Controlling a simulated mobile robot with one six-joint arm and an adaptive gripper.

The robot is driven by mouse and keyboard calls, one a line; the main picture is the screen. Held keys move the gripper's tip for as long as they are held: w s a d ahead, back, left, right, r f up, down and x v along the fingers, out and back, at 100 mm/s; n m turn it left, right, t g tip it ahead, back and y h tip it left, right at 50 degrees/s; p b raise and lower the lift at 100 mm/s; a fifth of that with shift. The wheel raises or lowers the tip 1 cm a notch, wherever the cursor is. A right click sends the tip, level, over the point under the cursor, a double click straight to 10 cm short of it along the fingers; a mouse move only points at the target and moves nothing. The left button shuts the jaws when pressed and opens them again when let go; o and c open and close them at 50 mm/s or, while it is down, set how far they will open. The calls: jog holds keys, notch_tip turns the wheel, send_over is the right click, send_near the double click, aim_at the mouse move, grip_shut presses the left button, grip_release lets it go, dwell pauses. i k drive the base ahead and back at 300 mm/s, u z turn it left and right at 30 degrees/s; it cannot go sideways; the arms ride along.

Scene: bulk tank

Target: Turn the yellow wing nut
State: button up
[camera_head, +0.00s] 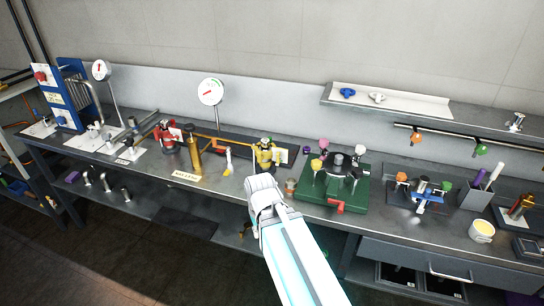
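My arm reaches up from the bottom, with my white gripper (262,183) at the bench's front edge. Its fingers are too small and blurred to show open or shut. Just beyond and above it in the picture stands a yellow valve-like fitting (264,156) with a white tag. A yellow knob (316,164) stands on the green base (332,190) to the right of my gripper. I cannot tell whether either one carries the yellow wing nut. My gripper looks apart from both, though the depth is hard to judge.
A red valve (166,138), a brass cylinder (194,156) and a dial gauge (210,92) stand to the left. A red handle (336,206) juts from the green base's front. A shelf (420,104) holds blue and white wing-shaped pieces. Orange and green pieces hang below it.

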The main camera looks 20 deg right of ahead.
aim_at(278, 156)
jog(key=u, duration=0.55)
jog(key=k, duration=1.35)
jog(key=u, duration=0.6)
jog(key=i, duration=1.45)
jog(key=z, duration=0.75)
